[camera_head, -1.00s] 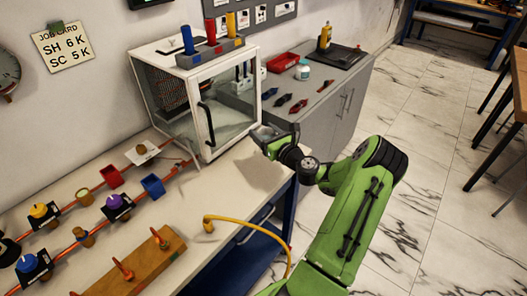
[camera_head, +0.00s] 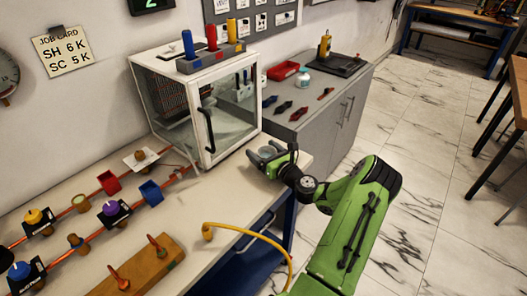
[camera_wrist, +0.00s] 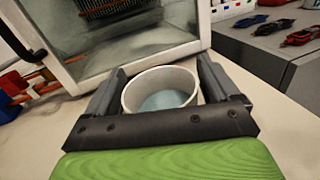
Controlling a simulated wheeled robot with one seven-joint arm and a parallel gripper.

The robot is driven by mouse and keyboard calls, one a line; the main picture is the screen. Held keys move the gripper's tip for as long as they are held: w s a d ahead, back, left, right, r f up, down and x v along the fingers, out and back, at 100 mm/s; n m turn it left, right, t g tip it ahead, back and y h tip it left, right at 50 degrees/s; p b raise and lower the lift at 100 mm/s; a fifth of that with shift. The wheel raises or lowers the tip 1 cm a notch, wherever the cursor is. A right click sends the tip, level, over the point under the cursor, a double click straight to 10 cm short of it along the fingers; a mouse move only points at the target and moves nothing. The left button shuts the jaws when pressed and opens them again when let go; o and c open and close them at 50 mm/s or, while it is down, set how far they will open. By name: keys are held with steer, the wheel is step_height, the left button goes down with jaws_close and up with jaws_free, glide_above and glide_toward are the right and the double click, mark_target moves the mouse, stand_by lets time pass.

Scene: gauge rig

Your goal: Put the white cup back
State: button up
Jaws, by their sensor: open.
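The white cup (camera_wrist: 160,94) stands upright between the two fingers of my gripper (camera_wrist: 158,92) in the wrist view. Its rim is round and its inside looks grey-blue; I cannot tell whether that is liquid or the cup's bottom. The fingers lie to either side of it and are open. In the head view my gripper (camera_head: 270,155) is low at the bench's right end, in front of the glass cabinet. The cup is small and partly hidden there. Its base is hidden in the wrist view.
The glass-fronted cabinet (camera_head: 207,128) with a black handle stands right behind my gripper. Red pipes with valves run along the bench (camera_head: 185,205) to the left. A wooden board (camera_head: 140,268) and a yellow hose (camera_head: 245,231) are nearer. A grey side cabinet (camera_head: 335,115) stands to the right.

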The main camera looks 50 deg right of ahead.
steer(key=shift+r, duration=0.15)
steer(key=s, duration=0.4)
steer(key=s+a+p, duration=0.1)
steer(key=s, duration=0.3)
steer(key=s+a, duration=0.1)
steer(key=s, duration=0.3)
steer(key=shift+a, duration=0.1)
steer(key=shift+w, duration=0.1)
